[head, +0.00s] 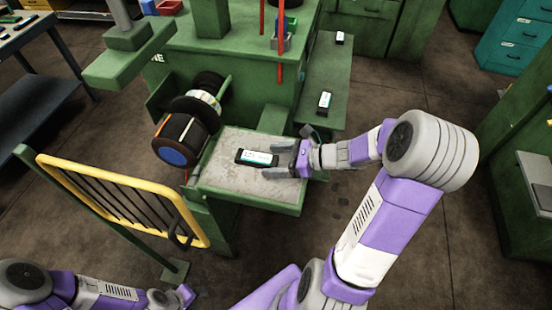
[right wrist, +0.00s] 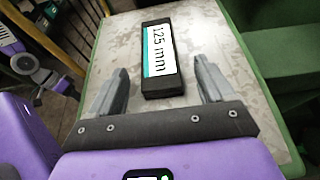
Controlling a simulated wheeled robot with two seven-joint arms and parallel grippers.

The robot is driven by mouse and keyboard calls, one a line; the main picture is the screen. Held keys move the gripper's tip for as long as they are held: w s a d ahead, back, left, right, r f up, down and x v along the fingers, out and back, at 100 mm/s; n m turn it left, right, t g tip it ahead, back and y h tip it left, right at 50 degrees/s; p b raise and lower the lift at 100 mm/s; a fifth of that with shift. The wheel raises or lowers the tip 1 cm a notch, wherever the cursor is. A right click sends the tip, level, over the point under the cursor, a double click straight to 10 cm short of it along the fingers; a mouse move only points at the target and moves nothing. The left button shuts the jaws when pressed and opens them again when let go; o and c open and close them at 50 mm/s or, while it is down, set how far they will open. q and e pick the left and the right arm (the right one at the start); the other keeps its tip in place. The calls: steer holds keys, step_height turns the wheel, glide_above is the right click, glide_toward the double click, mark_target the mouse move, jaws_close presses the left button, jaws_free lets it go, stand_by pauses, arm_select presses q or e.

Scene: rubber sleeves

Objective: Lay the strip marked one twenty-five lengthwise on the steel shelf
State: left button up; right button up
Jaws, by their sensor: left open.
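The black strip (head: 257,158) with a white and teal label lies flat on the grey steel shelf (head: 225,176). In the right wrist view the strip (right wrist: 160,60) reads "125 mm". My right gripper (head: 275,159) is open at the strip's right end in the head view. In the right wrist view its fingers (right wrist: 161,68) stand apart on either side of the strip's near part, with gaps on both sides. My left gripper (head: 184,296) is low at the bottom left, away from the shelf, and open; nothing shows in it.
Two more labelled strips lie on the green side surface, one nearer (head: 324,103) and one farther (head: 340,38). A roller with a blue end (head: 178,138) stands at the shelf's left. A yellow-framed guard (head: 125,200) is in front left. Bare shelf surrounds the strip.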

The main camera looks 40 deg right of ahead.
steer(key=shift+d, duration=0.1)
steer(key=p+v, duration=0.1)
steer(key=v, duration=0.6)
steer(key=shift+s+r+p, duration=0.15)
steer(key=shift+s+p, duration=0.05)
steer(key=shift+p, duration=0.15)
